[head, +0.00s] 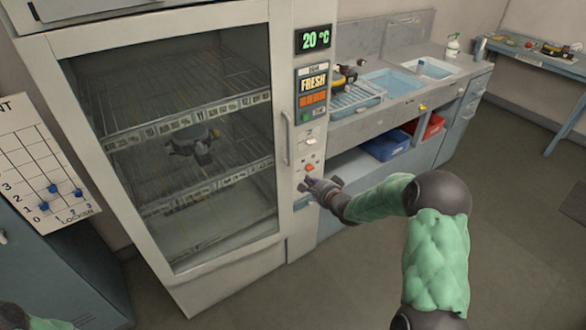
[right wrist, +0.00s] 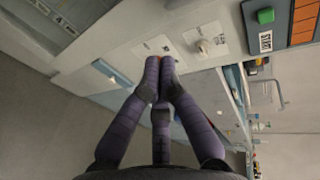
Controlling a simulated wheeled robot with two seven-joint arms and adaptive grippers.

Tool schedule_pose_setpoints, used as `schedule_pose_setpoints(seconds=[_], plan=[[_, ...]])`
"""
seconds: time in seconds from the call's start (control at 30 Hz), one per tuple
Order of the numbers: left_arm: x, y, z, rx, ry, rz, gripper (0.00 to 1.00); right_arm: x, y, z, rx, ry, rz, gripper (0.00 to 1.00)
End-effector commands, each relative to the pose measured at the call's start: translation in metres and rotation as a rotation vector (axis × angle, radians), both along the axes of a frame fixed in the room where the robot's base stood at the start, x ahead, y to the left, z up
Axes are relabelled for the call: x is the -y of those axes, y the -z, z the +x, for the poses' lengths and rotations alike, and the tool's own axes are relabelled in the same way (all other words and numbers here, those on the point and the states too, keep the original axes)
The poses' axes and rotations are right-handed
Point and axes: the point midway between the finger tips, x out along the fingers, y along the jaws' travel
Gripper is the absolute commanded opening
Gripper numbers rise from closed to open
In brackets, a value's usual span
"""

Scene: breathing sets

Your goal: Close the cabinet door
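The cabinet door (head: 175,249) is a large glass door in a pale frame, at the left of the head view. It looks flush with the cabinet, with no clear gap along its right edge. Its upright handle (head: 285,138) is on the right side. A dark grey object (head: 195,145) shows behind the glass at the middle shelf. My right gripper (head: 309,186) is in front of the control column, right of the door and below the handle. In the right wrist view its fingertips (right wrist: 160,64) are together with nothing seen between them. My left gripper is out of view.
The control column has a green display (head: 314,39) and a red knob (head: 309,167). A counter with a sink (head: 428,67) runs to the right, with a blue bin (head: 386,146) and a red bin (head: 430,127) below. A locker panel (head: 38,165) stands left. Floor at right is clear.

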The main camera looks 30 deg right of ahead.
Motion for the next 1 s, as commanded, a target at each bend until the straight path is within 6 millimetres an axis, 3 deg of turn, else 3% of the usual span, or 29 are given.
schedule_pose_setpoints(seconds=[0.47, 0.6, 0.8, 1.0], plan=[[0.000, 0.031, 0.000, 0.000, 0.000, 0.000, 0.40, 0.001, 0.030, 0.083, -0.001, -0.004, -0.002, 0.00], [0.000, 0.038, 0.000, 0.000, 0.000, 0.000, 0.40, 0.002, 0.029, 0.103, 0.001, -0.003, -0.004, 0.00], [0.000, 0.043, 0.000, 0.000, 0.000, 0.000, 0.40, 0.002, 0.028, 0.120, 0.000, -0.003, -0.004, 0.00], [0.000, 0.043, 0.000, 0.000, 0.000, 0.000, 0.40, 0.003, 0.027, 0.123, -0.002, -0.002, -0.003, 0.00]])
